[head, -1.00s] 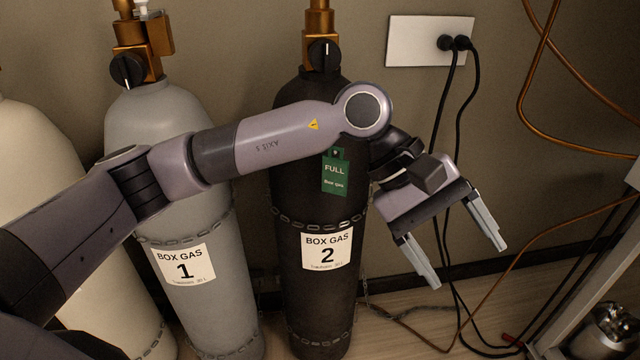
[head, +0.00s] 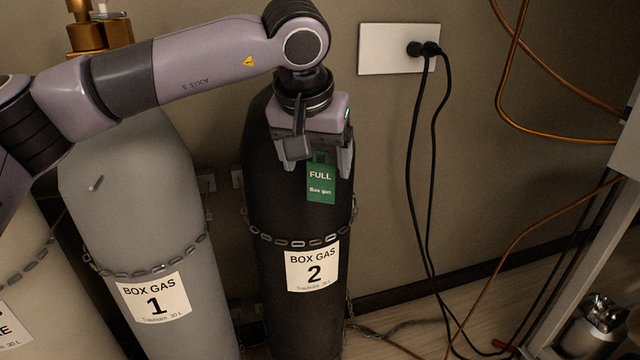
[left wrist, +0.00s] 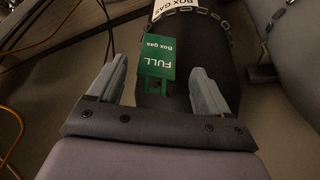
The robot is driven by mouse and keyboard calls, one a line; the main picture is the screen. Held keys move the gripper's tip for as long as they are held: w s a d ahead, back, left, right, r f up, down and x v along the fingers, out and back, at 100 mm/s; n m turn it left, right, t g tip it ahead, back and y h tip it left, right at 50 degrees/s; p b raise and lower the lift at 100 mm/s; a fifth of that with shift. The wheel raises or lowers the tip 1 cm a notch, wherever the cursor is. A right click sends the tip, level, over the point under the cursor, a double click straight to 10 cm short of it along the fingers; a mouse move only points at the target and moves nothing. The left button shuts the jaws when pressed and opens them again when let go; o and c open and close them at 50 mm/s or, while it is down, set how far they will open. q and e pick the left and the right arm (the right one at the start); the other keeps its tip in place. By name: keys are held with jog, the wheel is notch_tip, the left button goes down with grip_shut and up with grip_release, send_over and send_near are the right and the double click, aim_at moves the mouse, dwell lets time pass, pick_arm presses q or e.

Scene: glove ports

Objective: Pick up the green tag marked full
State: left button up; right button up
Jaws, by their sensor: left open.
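The green tag marked FULL (head: 321,184) hangs against the upper front of the black cylinder labelled BOX GAS 2 (head: 268,210). My left gripper (head: 325,172) points down in front of that cylinder, with its fingers around the tag's upper part. The left wrist view shows the tag (left wrist: 161,60) upside down, between and just beyond the two open fingers (left wrist: 160,85). There is a gap between the tag and each finger, and nothing is held. The tag's top is partly hidden by my gripper in the head view. My right gripper is not seen.
The grey cylinder (head: 135,210) labelled BOX GAS 1 stands to the left, and a cream cylinder is at the far left. Chains (head: 300,240) cross the cylinders. Black cords hang from a white wall outlet plate (head: 385,50) at right. A metal frame stands far right.

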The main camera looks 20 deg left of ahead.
aim_at(321, 175)
pick_arm(q)
jog(key=x, duration=0.3)
jog(key=shift+d+b, duration=0.2)
jog(key=shift+b, duration=0.1)
jog(key=shift+w+f, duration=0.1)
jog(key=shift+f, duration=0.25)
jog(key=c, duration=1.1)
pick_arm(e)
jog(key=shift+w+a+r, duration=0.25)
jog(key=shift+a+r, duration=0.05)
pick_arm(q)
jog(key=shift+r, duration=0.1)
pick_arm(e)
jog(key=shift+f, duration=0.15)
